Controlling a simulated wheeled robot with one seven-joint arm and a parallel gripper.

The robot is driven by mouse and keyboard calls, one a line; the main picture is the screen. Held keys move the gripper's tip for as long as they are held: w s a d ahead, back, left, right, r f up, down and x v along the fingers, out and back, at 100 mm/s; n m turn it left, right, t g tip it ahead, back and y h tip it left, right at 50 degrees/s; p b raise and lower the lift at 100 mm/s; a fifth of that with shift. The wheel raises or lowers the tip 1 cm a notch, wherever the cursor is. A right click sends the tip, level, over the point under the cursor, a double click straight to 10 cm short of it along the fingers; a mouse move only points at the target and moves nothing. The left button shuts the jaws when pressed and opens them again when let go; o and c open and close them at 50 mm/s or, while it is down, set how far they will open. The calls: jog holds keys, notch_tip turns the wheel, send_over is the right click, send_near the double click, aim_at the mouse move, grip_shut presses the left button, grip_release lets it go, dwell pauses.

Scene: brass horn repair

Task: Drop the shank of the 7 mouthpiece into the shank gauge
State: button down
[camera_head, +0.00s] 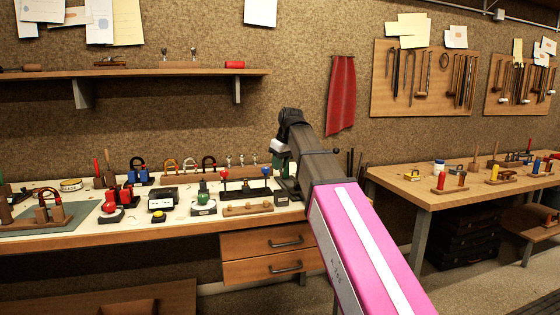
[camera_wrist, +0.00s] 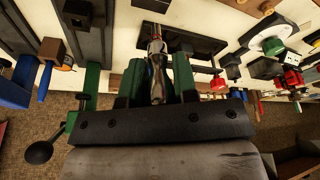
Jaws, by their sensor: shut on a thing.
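In the wrist view my gripper (camera_wrist: 157,68) has its two green fingers closed around a silver mouthpiece (camera_wrist: 157,60). The narrow end of the mouthpiece points away from the palm, over a dark flat block (camera_wrist: 195,42) on the white bench top. I cannot tell whether it touches the block. No number can be read on the mouthpiece, and I cannot tell for sure which fixture is the shank gauge. In the head view the arm reaches to the bench's right end, and the held mouthpiece cannot be made out.
A green fixture (camera_wrist: 92,85) with a black ball handle (camera_wrist: 38,152) stands close to the fingers. Red-knobbed and white-topped tools crowd the other side. In the head view, several small silver pieces (camera_head: 241,159) stand in a row behind a wooden block (camera_head: 248,208). A second bench (camera_head: 410,186) is at right.

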jog(key=shift+f, duration=2.05)
jog(key=shift+f, duration=1.7)
jog(key=c, duration=0.8)
grip_release()
jog(key=shift+r, duration=0.1)
jog(key=v, duration=1)
jog(key=shift+r, duration=0.3)
jog(key=shift+s+d, duration=0.1)
